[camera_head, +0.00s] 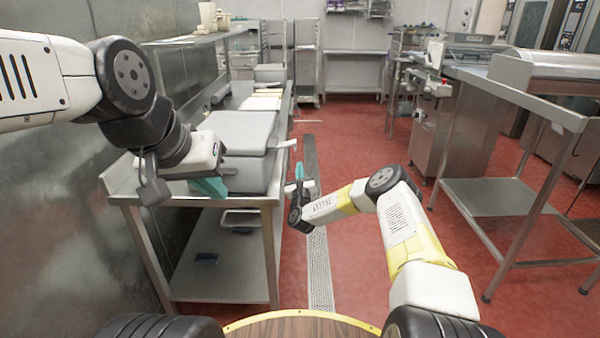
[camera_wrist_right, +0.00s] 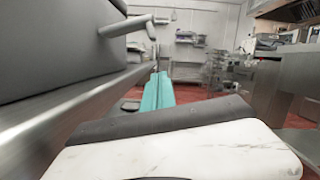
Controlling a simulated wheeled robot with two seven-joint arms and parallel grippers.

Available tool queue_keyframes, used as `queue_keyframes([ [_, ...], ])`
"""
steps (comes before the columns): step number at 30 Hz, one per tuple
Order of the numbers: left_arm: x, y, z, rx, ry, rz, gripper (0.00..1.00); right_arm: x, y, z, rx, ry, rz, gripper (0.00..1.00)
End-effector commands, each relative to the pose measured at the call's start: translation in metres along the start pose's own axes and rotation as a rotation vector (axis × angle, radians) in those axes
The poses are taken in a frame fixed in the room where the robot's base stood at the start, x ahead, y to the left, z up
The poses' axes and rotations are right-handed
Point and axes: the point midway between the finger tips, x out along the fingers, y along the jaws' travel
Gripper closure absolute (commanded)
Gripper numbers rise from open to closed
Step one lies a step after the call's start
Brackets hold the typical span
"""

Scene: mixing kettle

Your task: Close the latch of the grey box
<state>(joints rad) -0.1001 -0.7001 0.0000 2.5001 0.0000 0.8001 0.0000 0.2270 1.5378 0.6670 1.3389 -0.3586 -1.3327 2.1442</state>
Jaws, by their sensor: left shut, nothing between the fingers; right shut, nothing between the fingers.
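The grey box (camera_head: 247,172) stands on the steel table at the left, with its lid (camera_head: 235,132) down flat on top. Its latch (camera_head: 284,145) sticks out from the right side. In the right wrist view the latch (camera_wrist_right: 130,24) is a bent lever standing out from the dark grey box wall (camera_wrist_right: 50,45). My right gripper (camera_head: 299,171) is shut and empty, just right of the box and below the latch, apart from it; its teal fingers (camera_wrist_right: 157,92) also show in the wrist view. My left gripper (camera_head: 212,188) is shut and empty at the box's near side; whether it touches is unclear.
The steel table (camera_head: 125,178) has a lower shelf (camera_head: 225,275) with small items. More boxes stand behind the grey box. Red floor with a drain grate (camera_head: 318,262) lies right of the table. Another steel table (camera_head: 500,200) stands at the right.

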Motion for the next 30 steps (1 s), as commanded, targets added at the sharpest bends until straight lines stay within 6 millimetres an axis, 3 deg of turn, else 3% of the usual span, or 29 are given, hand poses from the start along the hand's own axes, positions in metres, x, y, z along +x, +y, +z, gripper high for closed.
queue_keyframes([
  [4,0.0,0.0,0.0,0.0,0.0,0.0,1.0,0.023,0.0,0.006,0.0,-0.003,0.0,1.0],
  [12,0.0,0.0,0.0,0.0,0.0,0.0,1.0,0.028,0.0,0.035,0.0,0.0,0.001,1.0],
  [30,0.0,0.0,0.0,0.0,0.0,0.0,1.0,0.03,-0.001,0.04,-0.018,0.0,0.004,1.0],
])
